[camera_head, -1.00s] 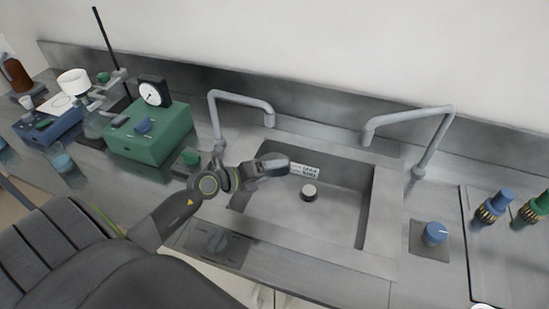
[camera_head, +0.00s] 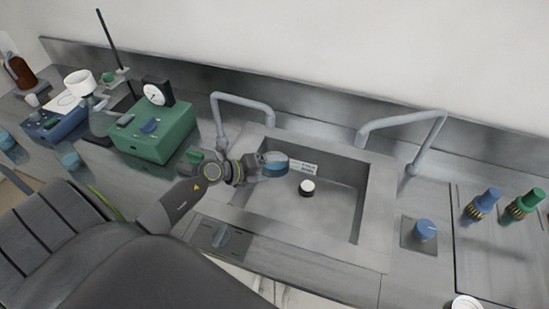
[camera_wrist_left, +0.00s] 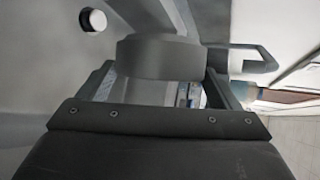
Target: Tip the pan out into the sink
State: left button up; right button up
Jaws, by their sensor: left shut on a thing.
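My left gripper (camera_head: 262,168) is over the left part of the sink basin (camera_head: 325,215). It is shut on a small round pan (camera_head: 276,161), which looks blue-grey in the head view. In the left wrist view the pan (camera_wrist_left: 160,57) is a grey shape in front of my left gripper (camera_wrist_left: 158,88), with a finger on each side. The pan is above the basin floor and apart from it. Its inside and any contents cannot be made out. My right gripper is not in view.
A white-topped dark round piece (camera_head: 307,187) is on the basin floor. Two grey taps arch at the back, left (camera_head: 243,98) and right (camera_head: 405,118). A green box with a dial (camera_head: 153,135) stands left of the sink.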

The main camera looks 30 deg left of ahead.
pick_arm(q)
jog(key=n+g+p, duration=0.1)
jog(key=p, duration=0.2)
jog(key=r+n+g+h+p, duration=0.1)
jog(key=p, duration=0.2)
jog(key=shift+w+p, duration=0.15)
jog(key=shift+p, duration=0.15)
dwell(0.3)
jog(key=shift+w+a+r+n+g+h, duration=0.2)
jog(key=shift+n+g, duration=0.15)
jog(key=shift+g, duration=0.2)
jog(key=shift+w+a+r+n+g+h, duration=0.1)
jog(key=shift+w+r+n+g, duration=0.1)
jog(key=shift+n+g, duration=0.25)
jog(key=shift+w+a+r+n+g+h, duration=0.1)
jog(key=shift+w+r+n+g+h, duration=0.1)
jog(key=shift+n+g+h, duration=0.55)
jog(key=shift+w+a+n+g, duration=0.1)
jog(key=shift+w+n+g, duration=0.2)
jog(key=shift+g, duration=0.45)
jog(key=shift+s+r+h, duration=0.15)
jog(key=shift+h, duration=0.1)
jog(key=shift+g, duration=0.3)
